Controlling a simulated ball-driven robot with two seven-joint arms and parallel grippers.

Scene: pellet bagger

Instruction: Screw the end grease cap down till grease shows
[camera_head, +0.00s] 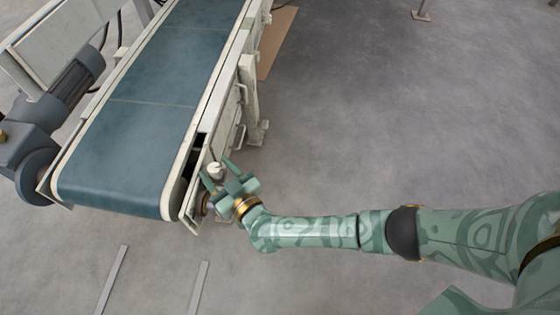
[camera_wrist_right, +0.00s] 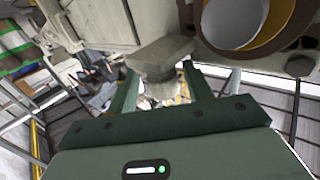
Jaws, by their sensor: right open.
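A small whitish rounded piece, which looks like the grease cap (camera_head: 216,169), sits at the side of the conveyor's near end. My right gripper (camera_head: 217,171) is there with its two fingers apart, one on either side of the cap in the head view. In the right wrist view the open fingers (camera_wrist_right: 160,84) reach towards a grey block (camera_wrist_right: 160,54), with a small pale piece below it between them. I cannot tell whether the fingers touch the cap. No grease can be made out. My left gripper is in neither view.
The conveyor (camera_head: 155,95) with its blue-green belt runs away from me. A motor (camera_head: 75,80) hangs on its left side. A large round opening with a tan rim (camera_wrist_right: 262,40) is close to the right finger in the wrist view. The grey floor (camera_head: 400,110) at right is clear.

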